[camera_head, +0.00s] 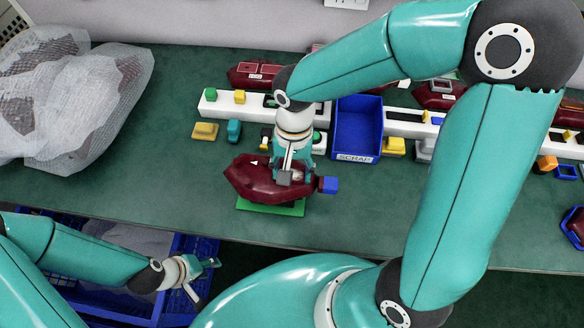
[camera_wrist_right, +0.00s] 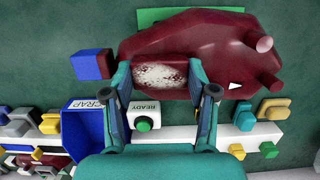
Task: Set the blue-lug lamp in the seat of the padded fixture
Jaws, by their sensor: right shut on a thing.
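The lamp with the blue lug (camera_head: 328,185) is a dark red, faceted shell (camera_head: 250,178); it also shows in the right wrist view (camera_wrist_right: 215,50). My right gripper (camera_head: 290,172) comes down on it from above and is shut on its near-lug end, with a finger on each side of a pale speckled patch (camera_wrist_right: 160,76). A green pad (camera_head: 270,208) shows under the lamp's front edge. Most of it is hidden, and I cannot tell whether the lamp rests on it or hangs just above. My left gripper (camera_head: 204,278) is open and empty at the lower left.
A blue SCRAP bin (camera_head: 357,128) stands behind and right of the lamp. A white box marked READY with a green button (camera_wrist_right: 143,122) is close by my right fingers. White rails, small coloured blocks and other red lamps (camera_head: 437,95) line the back. A bubble-wrapped bundle (camera_head: 75,100) lies left.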

